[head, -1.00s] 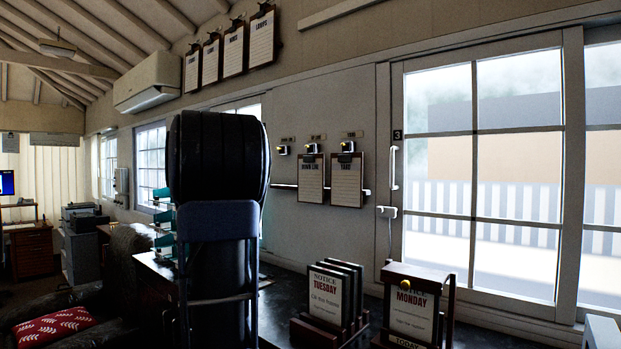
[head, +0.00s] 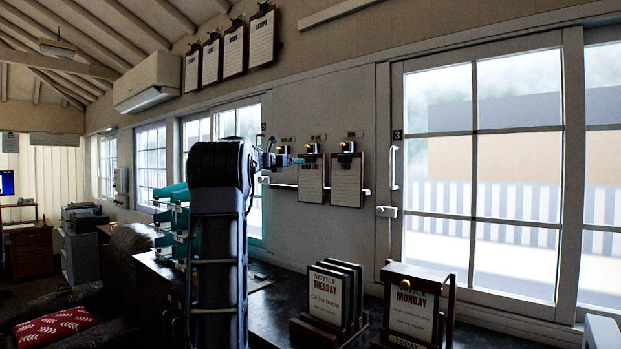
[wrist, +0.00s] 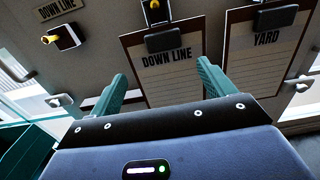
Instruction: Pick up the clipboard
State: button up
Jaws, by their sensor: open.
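The DOWN LINE clipboard (head: 311,182) hangs on the wall from a hook with a dark clip, its sheet facing out. It also shows in the wrist view (wrist: 172,88). The YARD clipboard (head: 347,182) hangs just right of it and shows at the right of the wrist view (wrist: 262,60). My gripper (head: 299,160) is open and empty at the upper left of the DOWN LINE clipboard in the head view. In the wrist view my two teal fingers (wrist: 162,70) are spread, with the clipboard's board between and beyond them. Whether they touch it I cannot tell.
A bare hook with a yellow knob (wrist: 65,38) is left of the clipboards. Several more clipboards (head: 234,48) hang higher up. TUESDAY (head: 326,295) and MONDAY (head: 408,306) notice stands are on the dark counter below. A glazed door (head: 480,180) is at right.

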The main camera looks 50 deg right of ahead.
aim_at(308, 161)
jog(key=shift+s+d+r, duration=0.1)
jog(key=shift+s+d, duration=0.1)
jog(key=shift+d, duration=1.95)
jog(key=shift+s+d+r, duration=0.1)
jog(key=shift+s+d, duration=0.1)
jog(key=shift+d, duration=1.9)
jog(key=shift+c, duration=0.4)
jog(key=c, duration=0.9)
